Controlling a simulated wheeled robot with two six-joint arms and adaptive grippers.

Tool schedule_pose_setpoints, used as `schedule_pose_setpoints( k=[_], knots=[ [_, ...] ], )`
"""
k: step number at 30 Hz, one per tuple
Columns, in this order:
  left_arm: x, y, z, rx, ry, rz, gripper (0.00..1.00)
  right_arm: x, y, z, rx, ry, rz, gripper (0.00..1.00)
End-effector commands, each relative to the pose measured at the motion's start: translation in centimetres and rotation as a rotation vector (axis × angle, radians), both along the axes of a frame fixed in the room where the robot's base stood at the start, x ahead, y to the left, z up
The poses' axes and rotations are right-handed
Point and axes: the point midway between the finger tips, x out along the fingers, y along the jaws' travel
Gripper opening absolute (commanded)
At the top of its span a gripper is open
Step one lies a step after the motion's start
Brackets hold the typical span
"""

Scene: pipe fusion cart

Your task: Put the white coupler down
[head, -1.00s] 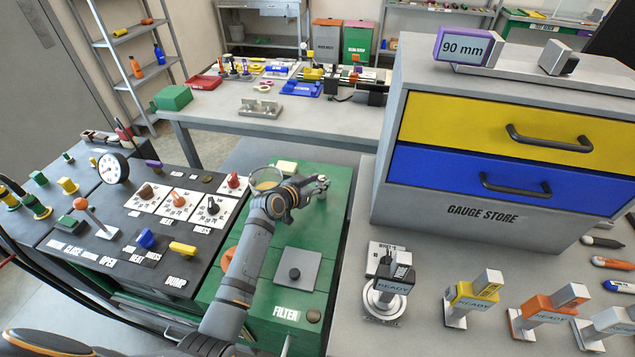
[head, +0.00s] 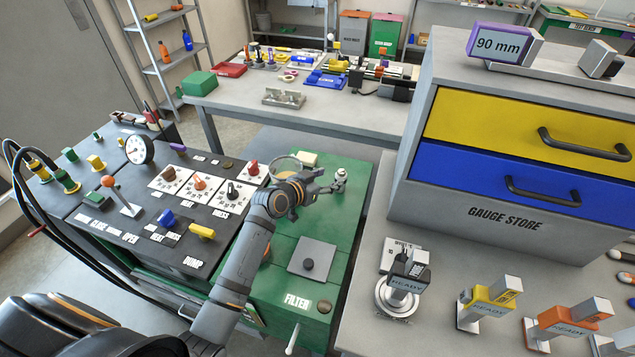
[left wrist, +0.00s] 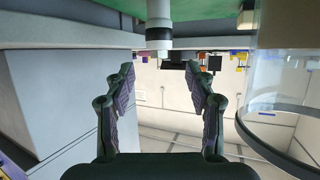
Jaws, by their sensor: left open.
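My left gripper (head: 321,188) is above the green cabinet top, fingers open and empty. In the left wrist view, which looks upside down, its two fingers (left wrist: 160,72) stand apart. My right gripper is not in view.
A clear round glass (left wrist: 278,85) is close beside the left gripper. The green cabinet (head: 345,222) carries a grey plate with a black knob (head: 308,264). A black control panel (head: 120,215) is on the left; the gauge store (head: 500,215) rises on the right.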

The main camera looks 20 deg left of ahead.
Motion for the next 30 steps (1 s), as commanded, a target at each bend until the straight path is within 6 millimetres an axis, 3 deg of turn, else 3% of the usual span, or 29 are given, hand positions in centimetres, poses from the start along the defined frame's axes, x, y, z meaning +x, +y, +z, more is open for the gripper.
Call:
schedule_pose_setpoints(
  k=[4, 10, 30],
  knots=[
    [-3.1, 1.3, 1.3, 0.004, 0.000, -0.002, 0.55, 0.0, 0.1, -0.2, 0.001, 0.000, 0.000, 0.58],
    [-5.4, 2.2, 2.4, 0.002, 0.000, -0.002, 0.55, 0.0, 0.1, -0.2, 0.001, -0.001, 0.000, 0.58],
    [-5.8, 2.3, 2.6, -0.002, 0.001, -0.001, 0.55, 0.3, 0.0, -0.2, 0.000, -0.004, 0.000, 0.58]
  ],
)
